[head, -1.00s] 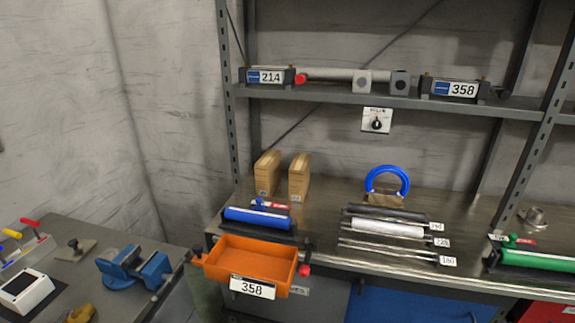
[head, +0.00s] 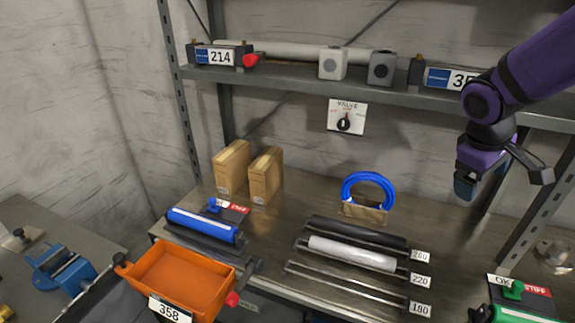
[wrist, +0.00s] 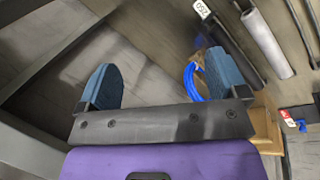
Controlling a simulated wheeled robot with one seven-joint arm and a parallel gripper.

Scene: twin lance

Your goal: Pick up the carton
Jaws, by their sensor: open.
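Two tan cartons stand upright side by side at the back left of the workbench in the head view, a left carton (head: 231,167) and a right carton (head: 265,175). A small gap shows between them. In the wrist view a tan box-like surface (wrist: 264,125) shows beside my gripper, partly hidden by it. My gripper (head: 480,180) hangs at the right of the head view, above the bench and well to the right of the cartons. Its blue fingers are spread and empty in the wrist view (wrist: 160,82).
A blue ring (head: 369,186) on a tan block stands between my gripper and the cartons. Rollers (head: 352,253) lie in front of it. An orange tray (head: 183,280) sits front left. A shelf (head: 300,80) with grey units runs above the bench.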

